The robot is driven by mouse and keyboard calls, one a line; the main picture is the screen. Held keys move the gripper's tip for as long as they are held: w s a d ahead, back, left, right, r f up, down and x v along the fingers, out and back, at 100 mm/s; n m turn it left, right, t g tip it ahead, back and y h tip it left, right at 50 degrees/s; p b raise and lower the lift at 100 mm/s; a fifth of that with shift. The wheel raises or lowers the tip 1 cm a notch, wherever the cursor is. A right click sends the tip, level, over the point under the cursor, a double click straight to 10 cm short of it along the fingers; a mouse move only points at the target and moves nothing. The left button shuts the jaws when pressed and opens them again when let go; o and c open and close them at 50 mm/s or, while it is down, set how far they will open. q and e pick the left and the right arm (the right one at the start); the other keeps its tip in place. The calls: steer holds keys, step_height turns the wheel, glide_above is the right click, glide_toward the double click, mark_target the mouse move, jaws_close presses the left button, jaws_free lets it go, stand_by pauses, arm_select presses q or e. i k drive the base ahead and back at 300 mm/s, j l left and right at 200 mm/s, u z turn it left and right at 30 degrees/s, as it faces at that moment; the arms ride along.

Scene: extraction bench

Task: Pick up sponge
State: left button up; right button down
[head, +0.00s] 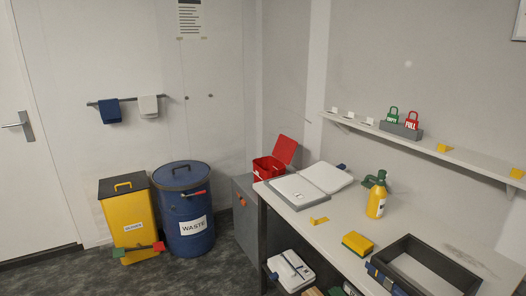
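A yellow sponge (357,242) with a darker underside lies on the bench top (322,231), near its front edge. It sits to the left of a dark-rimmed tray (440,252) and in front of a yellow spray bottle (376,203) with a green head. Nothing visible touches the sponge from above. Neither of my grippers shows in the head view.
An open white case (295,190) and a small yellow piece (319,221) lie on the bench's left part. A red open box (270,165) stands behind. A wall shelf (440,150) runs above. A yellow bin (130,215) and blue waste drum (183,220) stand on the floor left.

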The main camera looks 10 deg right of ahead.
mark_target(354, 242)
steer(key=z, duration=1.15)
